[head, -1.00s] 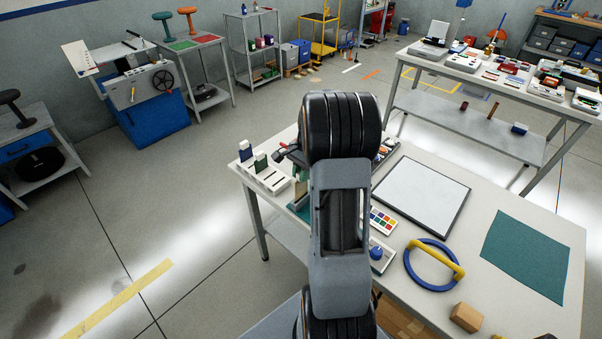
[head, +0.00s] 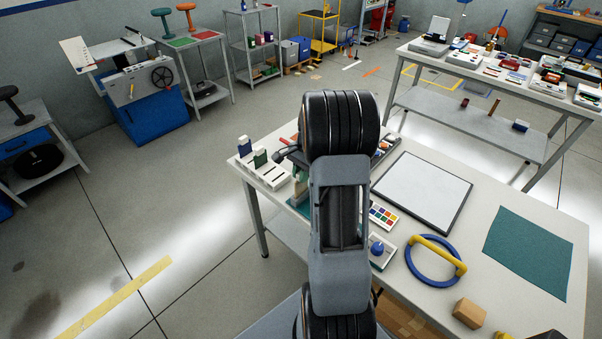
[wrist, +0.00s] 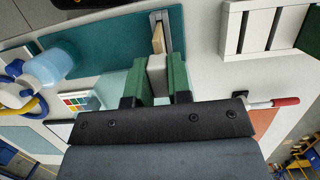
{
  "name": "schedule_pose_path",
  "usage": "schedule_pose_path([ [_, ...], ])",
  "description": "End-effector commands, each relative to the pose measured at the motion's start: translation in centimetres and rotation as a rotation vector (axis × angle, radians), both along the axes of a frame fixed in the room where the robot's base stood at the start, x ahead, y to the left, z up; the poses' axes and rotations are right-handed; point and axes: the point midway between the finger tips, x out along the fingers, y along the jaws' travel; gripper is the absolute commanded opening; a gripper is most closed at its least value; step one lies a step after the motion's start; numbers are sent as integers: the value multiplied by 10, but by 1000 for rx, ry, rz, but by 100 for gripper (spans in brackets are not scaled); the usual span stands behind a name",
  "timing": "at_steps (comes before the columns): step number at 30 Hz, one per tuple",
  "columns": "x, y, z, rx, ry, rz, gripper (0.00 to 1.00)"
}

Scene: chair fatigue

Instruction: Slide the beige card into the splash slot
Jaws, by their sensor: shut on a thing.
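My gripper (wrist: 159,74) has green fingers and is shut on the pale grey end of the beige card (wrist: 158,40), seen in the wrist view. The card's beige part points away from the fingers, toward a narrow grey slotted piece (wrist: 166,22) on the teal mat. The beige part lies right beside or at this piece; I cannot tell whether it is inside, nor whether this is the splash slot. In the head view my arm hides most of the gripper and the card.
A white slotted rack (head: 268,173) holds a blue card (head: 244,146) and a green card (head: 260,157), left of my gripper. The rack also shows in the wrist view (wrist: 238,32). A colour palette (head: 383,215), white board (head: 425,190) and blue ring (head: 416,271) lie to the right.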

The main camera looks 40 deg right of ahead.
Motion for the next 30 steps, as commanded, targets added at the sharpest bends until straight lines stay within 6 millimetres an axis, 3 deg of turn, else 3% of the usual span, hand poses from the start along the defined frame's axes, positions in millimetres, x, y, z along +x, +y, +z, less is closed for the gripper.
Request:
schedule_pose_path([
  [14,0,0,-13,0,0,0,0],
  [15,0,0,-13,0,0,0,19],
  [24,0,0,-12,0,0,0,48],
  [30,0,0,-12,0,0,0,48],
])
